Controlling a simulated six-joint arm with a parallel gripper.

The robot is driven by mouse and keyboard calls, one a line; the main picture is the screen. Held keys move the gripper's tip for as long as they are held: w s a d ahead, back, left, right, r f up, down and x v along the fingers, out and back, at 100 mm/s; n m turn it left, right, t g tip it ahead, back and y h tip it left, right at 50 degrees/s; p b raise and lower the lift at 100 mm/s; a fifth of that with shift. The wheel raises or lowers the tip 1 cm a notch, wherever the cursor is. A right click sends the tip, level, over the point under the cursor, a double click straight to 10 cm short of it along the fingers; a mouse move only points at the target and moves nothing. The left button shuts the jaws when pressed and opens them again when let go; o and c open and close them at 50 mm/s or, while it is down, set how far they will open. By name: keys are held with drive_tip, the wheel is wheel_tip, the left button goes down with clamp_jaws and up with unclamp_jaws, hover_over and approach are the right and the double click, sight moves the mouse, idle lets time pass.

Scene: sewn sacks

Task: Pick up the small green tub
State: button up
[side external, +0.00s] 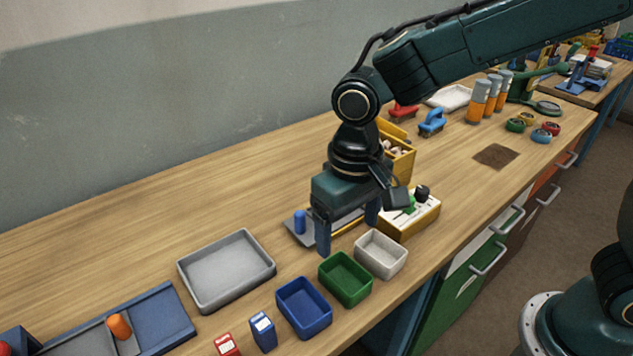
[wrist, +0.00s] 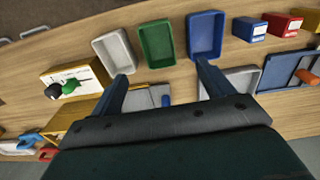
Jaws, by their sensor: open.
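The small green tub (side external: 345,278) is an open, empty rectangular tub near the front of the bench, between a white tub (side external: 380,254) and a blue tub (side external: 303,307). In the wrist view the green tub (wrist: 156,43) lies ahead of my fingers, between the white tub (wrist: 115,50) and the blue tub (wrist: 205,35). My gripper (side external: 347,230) points down with its fingers apart and nothing between them. It is behind and above the tubs, apart from the green one. In the wrist view my gripper's fingers (wrist: 158,80) spread on either side of the green tub's line.
A grey tray (side external: 227,270) lies left of my gripper. A yellow box with a white top (side external: 410,214) stands to the right. Red (side external: 227,345) and blue (side external: 263,331) small boxes stand at front left. The bench is clear at back left.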

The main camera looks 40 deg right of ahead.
hover_over(344, 285)
wheel_tip(344, 285, down, 7)
drive_tip(key=shift+s+a+r, duration=0.1)
idle(0.3)
drive_tip(key=shift+f, duration=2.6)
drive_tip(key=c, duration=1.1)
